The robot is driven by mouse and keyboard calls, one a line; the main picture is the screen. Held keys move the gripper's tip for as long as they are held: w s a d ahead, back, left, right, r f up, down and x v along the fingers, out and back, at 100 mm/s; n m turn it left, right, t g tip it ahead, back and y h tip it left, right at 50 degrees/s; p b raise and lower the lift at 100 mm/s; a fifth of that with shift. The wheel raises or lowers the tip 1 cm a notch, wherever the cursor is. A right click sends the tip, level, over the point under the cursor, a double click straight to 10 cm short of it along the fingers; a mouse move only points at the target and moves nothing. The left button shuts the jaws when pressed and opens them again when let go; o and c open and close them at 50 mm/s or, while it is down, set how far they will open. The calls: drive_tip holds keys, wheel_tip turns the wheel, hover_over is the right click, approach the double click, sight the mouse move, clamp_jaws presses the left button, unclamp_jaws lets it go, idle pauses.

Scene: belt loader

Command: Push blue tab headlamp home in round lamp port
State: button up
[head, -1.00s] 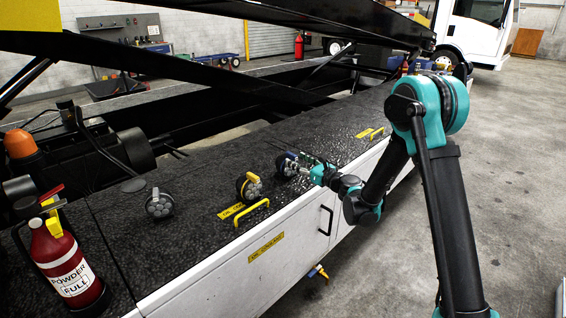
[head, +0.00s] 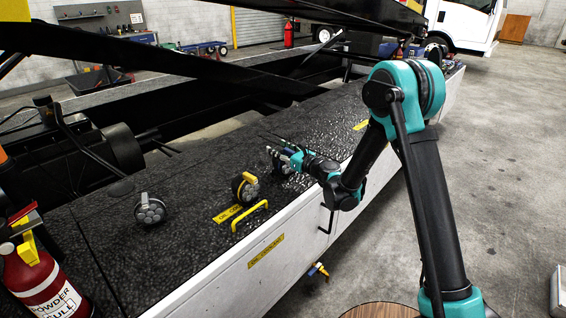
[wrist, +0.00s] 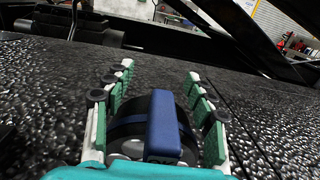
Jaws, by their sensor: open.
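The blue tab headlamp (head: 279,165) is on the black textured deck, at the right end of a row of lamps. In the wrist view its blue tab (wrist: 167,125) and dark round body show large. My gripper (wrist: 160,73) is open, with one finger on each side of the lamp. Contact between the fingers and the lamp cannot be told. In the head view my gripper (head: 288,155) is at the lamp and partly covers it. I cannot make out the round lamp port or how deep the lamp sits.
A yellow-tab lamp (head: 245,187) and a grey-tab lamp (head: 150,209) stand to the left. A yellow handle (head: 250,215) is at the deck's front edge. A red fire extinguisher (head: 45,280) stands at the far left. Black beams (head: 190,75) slope overhead behind the lamps.

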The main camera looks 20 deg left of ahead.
clamp_jaws()
drive_tip(key=shift+s, duration=0.1)
idle(0.5)
drive_tip(key=shift+r, duration=0.1)
